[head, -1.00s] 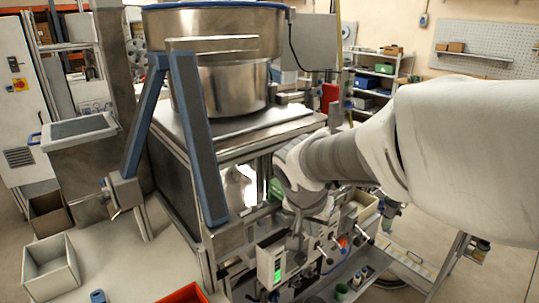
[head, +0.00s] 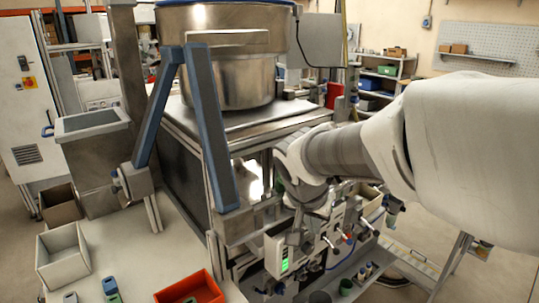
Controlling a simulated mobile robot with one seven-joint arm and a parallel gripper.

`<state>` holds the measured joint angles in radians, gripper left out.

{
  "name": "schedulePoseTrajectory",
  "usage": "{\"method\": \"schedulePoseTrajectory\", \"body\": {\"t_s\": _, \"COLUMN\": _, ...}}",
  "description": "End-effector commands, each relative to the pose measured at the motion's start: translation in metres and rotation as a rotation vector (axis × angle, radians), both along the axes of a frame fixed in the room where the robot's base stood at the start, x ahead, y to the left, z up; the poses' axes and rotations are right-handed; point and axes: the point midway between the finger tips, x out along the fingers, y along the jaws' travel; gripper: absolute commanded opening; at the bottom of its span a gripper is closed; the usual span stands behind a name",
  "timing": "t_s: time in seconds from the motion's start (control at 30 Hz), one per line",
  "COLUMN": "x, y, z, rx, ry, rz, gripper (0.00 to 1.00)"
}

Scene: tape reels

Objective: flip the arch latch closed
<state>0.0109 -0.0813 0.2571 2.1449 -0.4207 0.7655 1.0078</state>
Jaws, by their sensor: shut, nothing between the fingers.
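A blue-grey arch-shaped frame (head: 212,130) stands at the left front of the steel machine, with a metal block (head: 138,182) at its left foot. I cannot tell which part is the arch latch; it may be small or hidden behind my arm. My arm comes in from the right and bends down at the machine's front. My gripper (head: 300,238) points down near a white box (head: 282,257) with a green light. It is small and partly hidden by my wrist, appears shut and empty, and I cannot tell whether it touches anything.
A big steel bowl (head: 228,80) sits on the machine. Levers and knobs (head: 335,243) crowd the front by my gripper. On the pale bench at the lower left are a grey bin (head: 62,262), an orange tray (head: 190,289) and small tools (head: 110,288).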

Motion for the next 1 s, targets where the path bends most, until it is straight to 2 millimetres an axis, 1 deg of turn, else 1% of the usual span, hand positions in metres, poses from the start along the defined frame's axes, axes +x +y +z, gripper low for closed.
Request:
{"method": "schedulePoseTrajectory", "body": {"t_s": 0.13, "x": 0.001, "y": -0.002, "z": -0.002, "rx": 0.0, "ry": -0.002, "rz": 0.0, "gripper": 0.0}}
{"method": "schedulePoseTrajectory", "body": {"t_s": 0.17, "x": 0.0, "y": -0.001, "z": 0.004, "rx": 0.0, "ry": -0.007, "rz": 0.0, "gripper": 0.0}}
{"method": "schedulePoseTrajectory", "body": {"t_s": 0.2, "x": -0.005, "y": 0.001, "z": 0.017, "rx": 0.0, "ry": -0.009, "rz": 0.0, "gripper": 0.0}}
{"method": "schedulePoseTrajectory", "body": {"t_s": 0.4, "x": -0.025, "y": 0.008, "z": 0.057, "rx": -0.001, "ry": -0.007, "rz": 0.001, "gripper": 0.0}}
{"method": "schedulePoseTrajectory", "body": {"t_s": 0.5, "x": -0.032, "y": 0.011, "z": 0.072, "rx": 0.001, "ry": -0.005, "rz": 0.0, "gripper": 0.0}}
{"method": "schedulePoseTrajectory", "body": {"t_s": 0.6, "x": -0.037, "y": 0.012, "z": 0.082, "rx": 0.0, "ry": -0.004, "rz": 0.001, "gripper": 0.0}}
{"method": "schedulePoseTrajectory", "body": {"t_s": 0.77, "x": -0.046, "y": 0.01, "z": 0.088, "rx": -0.003, "ry": 0.0, "rz": 0.014, "gripper": 0.0}}
{"method": "schedulePoseTrajectory", "body": {"t_s": 0.87, "x": -0.063, "y": 0.001, "z": 0.086, "rx": -0.009, "ry": 0.008, "rz": 0.063, "gripper": 0.0}}
{"method": "schedulePoseTrajectory", "body": {"t_s": 1.0, "x": -0.101, "y": -0.017, "z": 0.076, "rx": -0.016, "ry": 0.017, "rz": 0.186, "gripper": 0.0}}
